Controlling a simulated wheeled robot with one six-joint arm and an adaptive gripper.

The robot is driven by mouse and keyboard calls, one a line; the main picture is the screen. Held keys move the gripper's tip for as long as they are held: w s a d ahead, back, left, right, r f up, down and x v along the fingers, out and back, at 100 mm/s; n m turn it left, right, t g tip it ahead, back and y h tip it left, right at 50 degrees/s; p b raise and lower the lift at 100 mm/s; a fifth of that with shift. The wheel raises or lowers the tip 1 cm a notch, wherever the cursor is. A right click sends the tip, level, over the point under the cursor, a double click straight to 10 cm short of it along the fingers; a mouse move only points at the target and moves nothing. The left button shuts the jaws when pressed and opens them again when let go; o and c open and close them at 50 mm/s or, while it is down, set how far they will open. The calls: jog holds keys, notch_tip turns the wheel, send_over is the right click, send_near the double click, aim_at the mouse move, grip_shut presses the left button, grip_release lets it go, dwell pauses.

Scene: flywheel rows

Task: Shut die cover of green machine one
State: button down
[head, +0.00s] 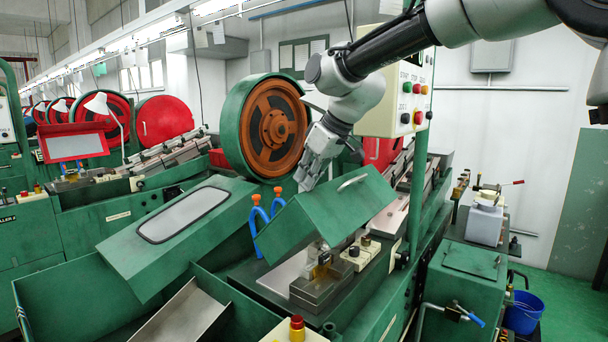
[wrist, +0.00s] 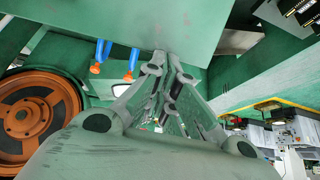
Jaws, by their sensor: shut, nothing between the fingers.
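The green die cover (head: 325,211) of the near green machine is a box-shaped lid with a pale handle (head: 353,181) on top. It stands tilted up, with the metal die block (head: 322,286) showing below it. My gripper (head: 306,186) is shut and empty at the cover's upper left edge. In the wrist view my fingertips (wrist: 167,58) meet at the lower edge of a green panel, which looks like the cover (wrist: 150,22). I cannot tell whether they touch it.
A brown flywheel (head: 272,128) stands behind the cover. Two blue hoses (head: 258,218) with orange ends rise left of it. A windowed green guard (head: 183,215) lies further left. A control box (head: 396,95) hangs behind my arm. A blue bucket (head: 524,314) stands at right.

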aim_at(343, 238)
jog(key=shift+s+d+f, duration=0.2)
jog(key=shift+d+f, duration=0.2)
jog(key=s+d+f, duration=0.1)
jog(key=d+f, duration=0.1)
jog(key=f, duration=0.1)
jog(key=s+d+f, duration=0.1)
jog(key=d+f, duration=0.1)
jog(key=shift+s, duration=0.35)
jog(key=d+f, duration=0.1)
jog(key=f, duration=0.1)
jog(key=s+d+f, duration=0.1)
jog(key=f, duration=0.2)
jog(key=s+d+f, duration=0.1)
jog(key=f, duration=0.2)
jog(key=shift+f, duration=0.15)
jog(key=shift+s+d+f, duration=0.1)
jog(key=shift+f, duration=0.5)
jog(key=shift+s+d+f, duration=0.1)
jog(key=shift+f, duration=0.5)
jog(key=shift+w, duration=0.1)
